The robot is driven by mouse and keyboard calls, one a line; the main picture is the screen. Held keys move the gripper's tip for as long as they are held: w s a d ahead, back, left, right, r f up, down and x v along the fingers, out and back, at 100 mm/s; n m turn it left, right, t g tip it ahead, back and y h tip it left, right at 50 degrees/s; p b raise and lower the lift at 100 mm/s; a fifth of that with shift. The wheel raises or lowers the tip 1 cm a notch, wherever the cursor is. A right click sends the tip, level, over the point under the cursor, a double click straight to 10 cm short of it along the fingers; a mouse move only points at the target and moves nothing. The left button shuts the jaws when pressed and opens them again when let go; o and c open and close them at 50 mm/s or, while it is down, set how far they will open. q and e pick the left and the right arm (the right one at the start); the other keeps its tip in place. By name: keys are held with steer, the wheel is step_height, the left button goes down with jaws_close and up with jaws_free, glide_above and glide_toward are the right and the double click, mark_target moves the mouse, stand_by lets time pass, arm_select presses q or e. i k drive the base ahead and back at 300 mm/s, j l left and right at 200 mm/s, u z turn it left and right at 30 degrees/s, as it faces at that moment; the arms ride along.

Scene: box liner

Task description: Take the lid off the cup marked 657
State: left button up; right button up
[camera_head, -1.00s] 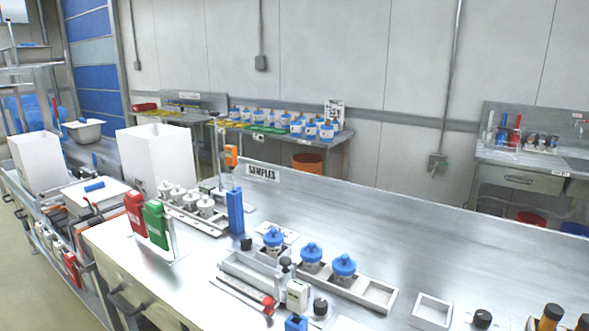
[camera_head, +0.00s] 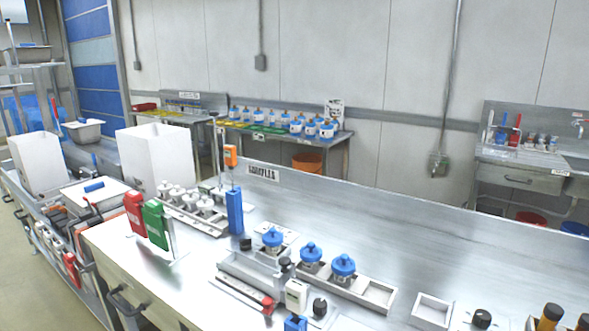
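Three cups with blue knobbed lids stand in a row on the bench: a left one (camera_head: 272,240), a middle one (camera_head: 311,257) and a right one (camera_head: 343,270). All three lids are on. Several white lidded cups (camera_head: 190,198) stand in another tray further left. The cup markings are too small to read, so I cannot tell which is 657. Neither of my grippers is in view.
A grey device with a red-tipped part (camera_head: 267,303) lies in front of the blue-lidded cups. A blue upright holder (camera_head: 235,212) and red and green holders (camera_head: 155,224) stand left. An empty square tray (camera_head: 432,310) is right. The bench behind the cups is clear.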

mark_target(272, 238)
steer(key=i+j+z, duration=0.2)
steer(key=j, duration=0.4)
steer(key=j+z, duration=0.2)
steer(key=j, duration=0.45)
steer(key=i+j+z, duration=0.2)
steer(key=j, duration=0.45)
steer(key=k, duration=0.05)
